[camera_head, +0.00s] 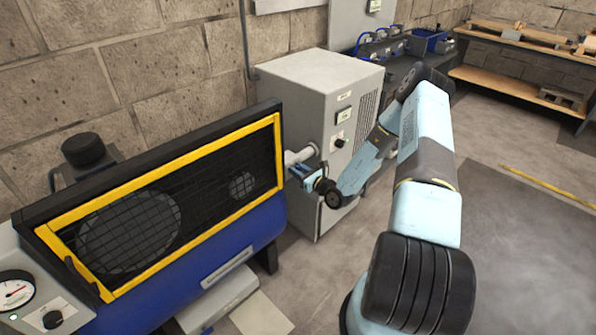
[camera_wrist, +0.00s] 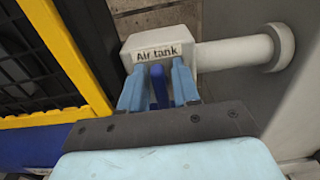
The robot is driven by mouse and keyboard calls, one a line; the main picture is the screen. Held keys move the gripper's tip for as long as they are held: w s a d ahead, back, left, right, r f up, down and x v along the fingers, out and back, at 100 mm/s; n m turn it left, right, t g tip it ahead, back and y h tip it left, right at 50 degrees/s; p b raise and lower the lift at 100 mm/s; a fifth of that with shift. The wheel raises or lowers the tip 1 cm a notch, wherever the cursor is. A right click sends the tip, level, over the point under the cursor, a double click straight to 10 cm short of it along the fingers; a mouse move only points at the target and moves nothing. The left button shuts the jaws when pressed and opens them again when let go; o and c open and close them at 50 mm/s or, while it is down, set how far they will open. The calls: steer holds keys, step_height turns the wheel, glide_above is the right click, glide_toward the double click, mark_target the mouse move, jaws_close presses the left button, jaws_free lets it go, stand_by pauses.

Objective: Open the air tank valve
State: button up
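The air tank valve (camera_wrist: 160,50) is a pale block labelled "Air tank" at the top middle of the wrist view. A white pipe runs from it to the right. Its blue handle (camera_wrist: 158,88) points toward me, between the two light-blue fingers of my gripper (camera_wrist: 159,85). The fingers stand on either side of the handle, with narrow gaps showing, so the gripper looks open around it. In the head view, my gripper (camera_head: 302,172) is at the white pipe (camera_head: 299,156) between the blue compressor and the grey cabinet. The handle is too small to make out there.
The yellow-framed compressor guard (camera_head: 160,205) is close on the left of my gripper. The grey cabinet (camera_head: 318,85) stands right behind it. A gauge panel (camera_head: 18,290) is at lower left. Open floor lies to the right, with a wooden shelf (camera_head: 520,85) far back.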

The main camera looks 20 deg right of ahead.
jaws_close()
steer(key=shift+m, duration=0.3)
steer(key=m, duration=0.2)
steer(key=shift+w+d+m, duration=0.1)
steer(key=shift+d+m, duration=0.15)
steer(key=shift+m, duration=0.05)
steer(key=m, duration=0.5)
steer(key=d+f+m, duration=0.1)
steer(key=m, duration=0.8)
steer(key=shift+w+d+f+m, duration=0.15)
steer(key=shift+w+f+m, duration=0.15)
steer(key=shift+f, duration=0.05)
stand_by(0.3)
